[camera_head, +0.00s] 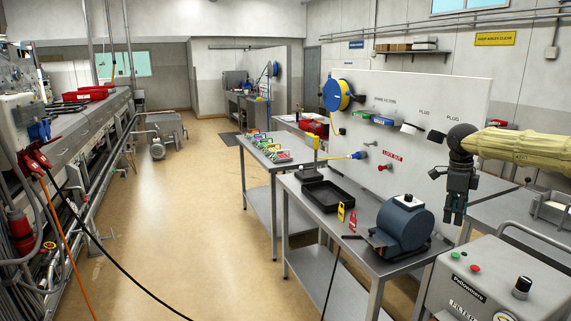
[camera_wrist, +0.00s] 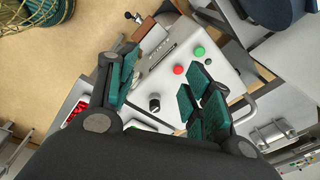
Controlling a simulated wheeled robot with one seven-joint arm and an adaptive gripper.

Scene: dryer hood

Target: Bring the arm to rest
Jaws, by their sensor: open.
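My gripper (camera_head: 455,212) hangs at the right in the head view, at the end of my arm in its yellow sleeve. It points down and is in the air, apart from the bench and the grey control box. In the wrist view my gripper (camera_wrist: 165,90) shows its two green-padded fingers spread apart, with nothing between them. The grey control box (camera_wrist: 160,75) with red and green buttons and a black knob lies beyond the fingers, below the gripper.
The control box (camera_head: 520,280) stands at the front right. A blue-grey machine (camera_head: 403,225) and a black tray (camera_head: 325,195) sit on the metal bench (camera_head: 315,265). A white panel (camera_head: 420,100) with fittings stands behind. The tan floor (camera_head: 205,220) to the left is mostly clear, with a black cable across it.

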